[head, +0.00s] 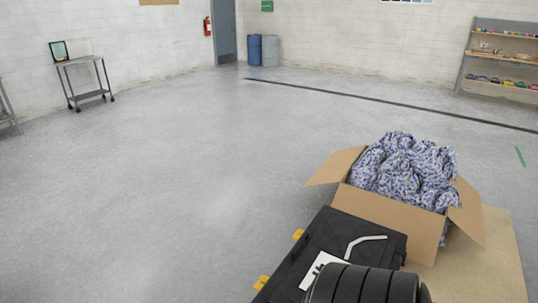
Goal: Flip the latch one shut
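A black case or machine body (318,240) stands at the bottom, right of centre, and runs out of the lower edge. Two small yellow pieces that look like latches stick out from its left side: the farther one (298,234) and the nearer one (261,283). I cannot tell which is latch one or whether either is shut. A pale bent handle-like bar (364,241) and a white plate (316,271) lie on its top. A black ribbed cylinder covers part of it. Neither gripper is in view.
An open cardboard box (386,214) full of blue-and-white patterned bundles (405,165) stands beyond the case, on a tan board (492,270). A cart (84,85), barrels (262,50) and a shelf (503,60) line the walls. The floor on the left is clear.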

